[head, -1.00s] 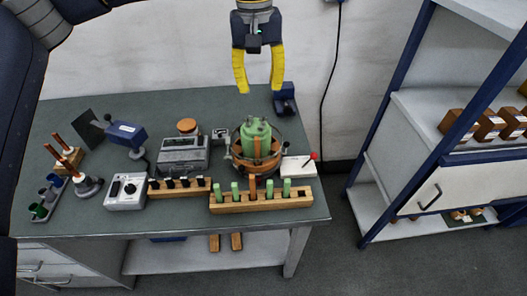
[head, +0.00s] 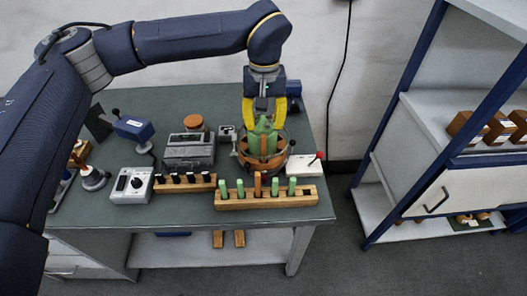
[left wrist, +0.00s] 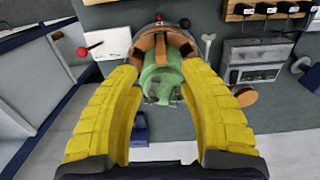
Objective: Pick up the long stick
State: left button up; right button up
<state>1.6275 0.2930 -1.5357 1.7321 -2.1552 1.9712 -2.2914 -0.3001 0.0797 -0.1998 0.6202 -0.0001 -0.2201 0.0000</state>
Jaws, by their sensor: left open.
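The wooden rack (head: 290,201) near the table's front edge holds a brown stick (head: 257,186) standing upright between several green sticks (head: 240,189). The brown stick rises a little above the green ones and may be the long stick. My left gripper (head: 265,121) is open, its yellow fingers pointing down over the green-topped round device (head: 264,143), behind the rack. In the left wrist view the open fingers (left wrist: 160,82) lie on either side of the green top (left wrist: 160,80); contact cannot be told. My right gripper is out of view.
A smaller rack with black-topped pieces (head: 186,183), a grey control box (head: 131,184) and a grey instrument (head: 190,149) stand to the left. A white box with a red knob (head: 304,163) stands right of the device. A shelf unit (head: 440,164) stands beyond the table.

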aim_at(264, 136)
pick_arm(q)
jog(key=shift+s+f, duration=0.15)
jog(key=shift+f, duration=2.45)
jog(key=shift+c, duration=0.3)
grip_shut()
